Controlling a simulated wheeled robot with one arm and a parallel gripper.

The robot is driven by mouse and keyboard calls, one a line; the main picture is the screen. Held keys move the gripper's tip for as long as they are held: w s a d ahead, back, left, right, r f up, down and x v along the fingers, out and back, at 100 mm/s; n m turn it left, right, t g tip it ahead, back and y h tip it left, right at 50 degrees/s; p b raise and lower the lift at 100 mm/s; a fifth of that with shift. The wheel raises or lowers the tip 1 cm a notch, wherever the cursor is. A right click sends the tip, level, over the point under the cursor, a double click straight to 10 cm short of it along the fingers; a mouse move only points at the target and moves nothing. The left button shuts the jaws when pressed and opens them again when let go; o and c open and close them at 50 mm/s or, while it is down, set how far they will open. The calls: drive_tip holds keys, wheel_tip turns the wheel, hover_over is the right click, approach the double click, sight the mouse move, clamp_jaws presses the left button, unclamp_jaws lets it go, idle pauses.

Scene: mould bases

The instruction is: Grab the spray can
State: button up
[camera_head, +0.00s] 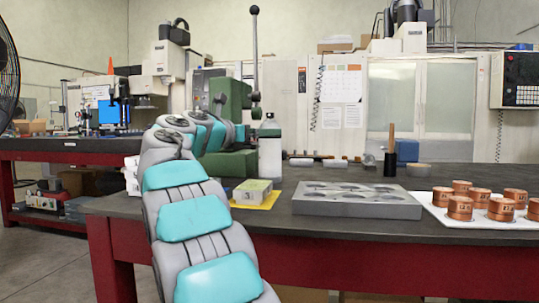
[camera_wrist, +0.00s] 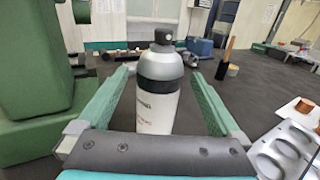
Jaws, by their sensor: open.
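The spray can (camera_wrist: 158,95) stands upright on the dark worktop. It has a white lower body, a dark band, a grey shoulder and a black nozzle. In the wrist view my gripper (camera_wrist: 155,90) is open, with its green fingers on either side of the can and a visible gap on each side. In the head view the can (camera_head: 270,150) shows as a pale cylinder right of a green machine, and my arm reaches toward it.
The green press (camera_head: 232,105) stands close on the left of the can. A grey mould plate (camera_head: 357,203) with round recesses lies in front right. Copper pieces (camera_head: 460,207) stand on a white sheet at the right. A yellow-based block (camera_head: 253,191) sits near the front edge.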

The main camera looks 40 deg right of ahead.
drive_tip(key=x, duration=0.4)
drive_tip(key=shift+d, duration=0.25)
clamp_jaws()
idle(0.6)
drive_tip(key=shift+r, duration=0.1)
